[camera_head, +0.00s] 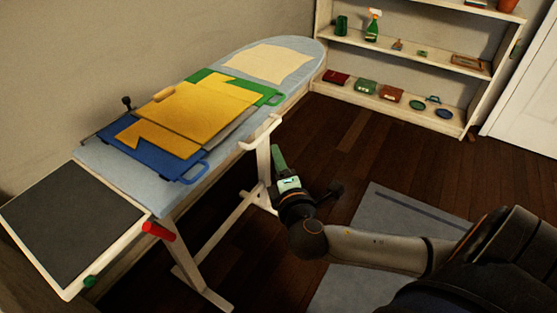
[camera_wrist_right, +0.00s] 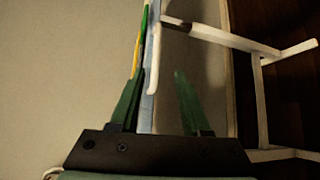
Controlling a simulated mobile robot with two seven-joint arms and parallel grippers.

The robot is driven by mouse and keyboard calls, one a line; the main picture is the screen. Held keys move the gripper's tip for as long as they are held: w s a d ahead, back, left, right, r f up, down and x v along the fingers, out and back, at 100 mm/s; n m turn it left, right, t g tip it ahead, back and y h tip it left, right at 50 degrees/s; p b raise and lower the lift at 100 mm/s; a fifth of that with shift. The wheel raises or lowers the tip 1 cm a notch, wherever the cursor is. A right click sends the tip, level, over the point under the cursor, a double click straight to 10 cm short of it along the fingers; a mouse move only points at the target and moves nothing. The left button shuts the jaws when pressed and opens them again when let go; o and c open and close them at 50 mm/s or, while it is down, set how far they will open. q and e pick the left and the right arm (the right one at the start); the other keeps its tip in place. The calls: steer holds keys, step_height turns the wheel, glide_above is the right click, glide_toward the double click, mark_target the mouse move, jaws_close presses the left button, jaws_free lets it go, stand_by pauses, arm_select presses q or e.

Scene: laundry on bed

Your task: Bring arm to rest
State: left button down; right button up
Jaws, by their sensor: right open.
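My right gripper (camera_head: 279,158) is in the head view, beside the near long edge of the ironing board (camera_head: 95,158) and apart from it. Its green fingers point up toward the board. In the right wrist view the two fingers of my right gripper (camera_wrist_right: 157,105) stand apart with no object held between them. The board's edge and its white side hook (camera_wrist_right: 153,75) show beyond the fingers. My right arm (camera_head: 385,248) reaches in from the lower right. My left gripper is not in the head view.
Yellow cloth (camera_head: 185,112) lies over blue and green folding boards on the ironing board. A white hook (camera_head: 262,132) juts from the board's near edge. A shelf (camera_head: 400,113) stands at the back right. A grey mat (camera_head: 385,210) lies on the open floor.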

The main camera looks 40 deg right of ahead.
stand_by(0.4)
steer(key=s+a+f+m+g+y, duration=0.2)
steer(key=s+a+f+m+y, duration=0.2)
steer(key=a+f, duration=0.35)
steer(key=s+a+f+m+g+y, duration=0.2)
steer(key=s+a+f+m+y, duration=0.3)
steer(key=f, duration=0.3)
arm_select(q)
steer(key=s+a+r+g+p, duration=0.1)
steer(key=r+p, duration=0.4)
steer(key=p, duration=0.5)
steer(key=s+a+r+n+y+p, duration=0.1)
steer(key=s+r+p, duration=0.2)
steer(key=p, duration=0.7)
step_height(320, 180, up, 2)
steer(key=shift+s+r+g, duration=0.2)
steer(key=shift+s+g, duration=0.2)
arm_select(e)
steer(key=s+r+m+g, duration=0.1)
steer(key=s+r+m, duration=0.3)
steer(key=s+r, duration=0.3)
step_height(320, 180, up, 2)
steer(key=shift+a+r+g, duration=0.1)
steer(key=shift+a+g, duration=0.15)
steer(key=shift+g, duration=0.05)
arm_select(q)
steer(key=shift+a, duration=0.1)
arm_select(e)
steer(key=shift+c, duration=0.2)
